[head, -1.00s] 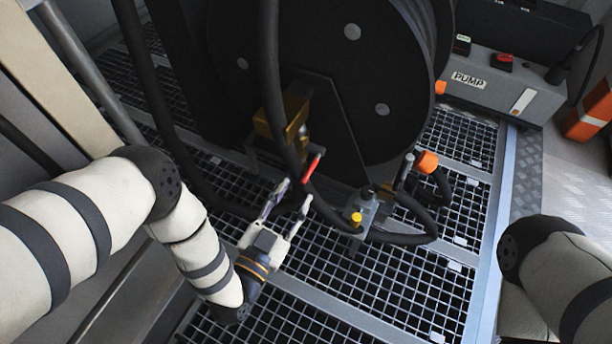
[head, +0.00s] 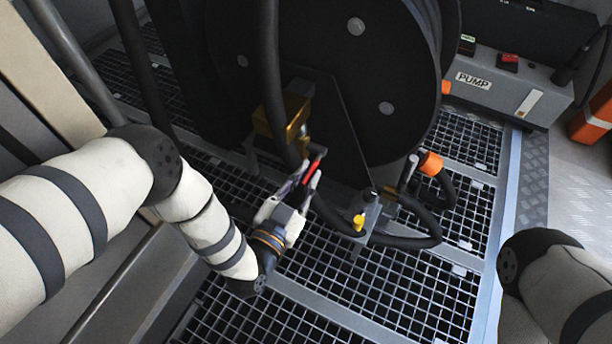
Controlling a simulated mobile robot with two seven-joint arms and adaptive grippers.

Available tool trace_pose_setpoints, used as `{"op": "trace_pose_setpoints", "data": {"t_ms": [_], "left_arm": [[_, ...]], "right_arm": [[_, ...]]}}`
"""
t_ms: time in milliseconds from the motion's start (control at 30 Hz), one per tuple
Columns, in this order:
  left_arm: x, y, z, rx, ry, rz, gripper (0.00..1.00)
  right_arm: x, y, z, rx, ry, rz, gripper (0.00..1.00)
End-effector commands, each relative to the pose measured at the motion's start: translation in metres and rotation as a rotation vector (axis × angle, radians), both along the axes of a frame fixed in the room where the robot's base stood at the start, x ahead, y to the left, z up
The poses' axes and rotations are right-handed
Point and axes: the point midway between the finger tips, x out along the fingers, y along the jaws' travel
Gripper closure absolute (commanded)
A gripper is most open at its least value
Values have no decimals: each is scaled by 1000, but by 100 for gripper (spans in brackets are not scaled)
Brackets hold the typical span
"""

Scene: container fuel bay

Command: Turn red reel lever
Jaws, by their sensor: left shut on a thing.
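The red lever (head: 312,167) sticks out at the lower front of the large black reel (head: 315,85), below a brass-coloured fitting (head: 297,112). My left gripper (head: 306,178) is at the lever, with its fingers on either side of the red part, and is shut on it. The gripper partly hides the lever's lower end. Of my right arm only a link shows at the lower right; its gripper is out of view.
A black hose hangs in front of the reel. A grey valve block with a yellow knob (head: 358,222) and an orange-capped fitting (head: 431,163) stand right of my left gripper. The grey pump box (head: 510,85) is at the back right. Grated floor (head: 350,290) is open in front.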

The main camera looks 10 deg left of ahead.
Motion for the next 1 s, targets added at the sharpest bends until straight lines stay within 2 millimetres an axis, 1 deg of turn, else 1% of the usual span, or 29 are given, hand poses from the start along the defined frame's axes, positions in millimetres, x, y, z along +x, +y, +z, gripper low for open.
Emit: {"op": "trace_pose_setpoints", "data": {"t_ms": [133, 233, 500, 700, 1000], "left_arm": [[0, 0, 5, 7, 17, 1, 100], [1, 0, 11, 19, 50, 2, 100], [4, -1, 31, 76, 224, 1, 100], [8, -2, 39, 123, 365, 1, 100], [13, -3, 46, 171, 521, 2, 100]], "right_arm": [[3, 0, 5, 0, -12, -1, 60], [7, 0, 12, -1, -31, -3, 60], [17, -2, 46, -6, -82, -6, 60], [25, -4, 66, -10, -111, -8, 60], [30, -4, 81, -10, -132, -8, 60]]}}
